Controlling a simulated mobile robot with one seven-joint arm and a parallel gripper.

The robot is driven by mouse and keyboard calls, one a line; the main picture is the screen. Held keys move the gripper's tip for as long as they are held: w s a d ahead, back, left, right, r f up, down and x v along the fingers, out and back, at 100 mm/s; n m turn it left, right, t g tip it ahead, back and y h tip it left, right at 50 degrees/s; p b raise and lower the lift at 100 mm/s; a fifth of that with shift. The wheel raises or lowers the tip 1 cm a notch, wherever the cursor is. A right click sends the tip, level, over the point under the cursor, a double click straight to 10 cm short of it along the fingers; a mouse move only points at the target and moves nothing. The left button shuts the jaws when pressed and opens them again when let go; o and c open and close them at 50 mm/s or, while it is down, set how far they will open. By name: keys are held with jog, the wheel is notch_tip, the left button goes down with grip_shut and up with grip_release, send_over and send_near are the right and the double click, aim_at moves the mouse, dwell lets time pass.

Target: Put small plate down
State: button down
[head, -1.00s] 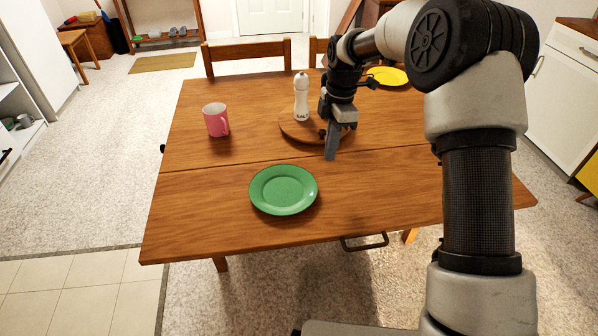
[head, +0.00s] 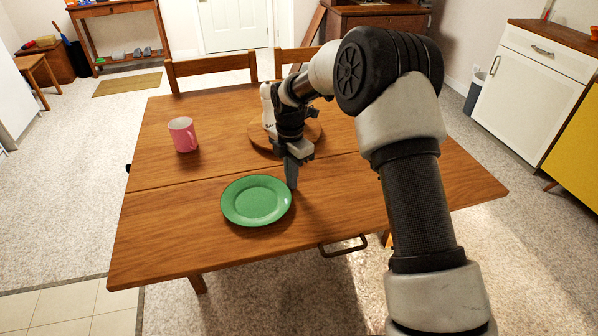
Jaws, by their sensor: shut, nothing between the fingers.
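A green plate (head: 256,201) lies flat on the wooden table (head: 180,232) near its front edge. My gripper (head: 291,185) points down just to the right of the plate's rim, with its fingers shut and nothing held. Whether the fingertips touch the rim or the table I cannot tell.
A pink mug (head: 183,135) stands at the left of the table. Behind my gripper, a round wooden board (head: 311,136) bears a white mill (head: 267,105), partly hidden by my arm. Two chairs (head: 212,68) stand at the far side. The table's left front is clear.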

aim_at(282, 189)
jog(key=shift+s+a, duration=0.3)
jog(key=shift+s+a+r+p, duration=0.1)
jog(key=shift+s+a+p, duration=0.3)
jog(key=shift+s+a, duration=0.55)
jog(key=shift+w+a, duration=0.1)
jog(key=shift+w, duration=0.05)
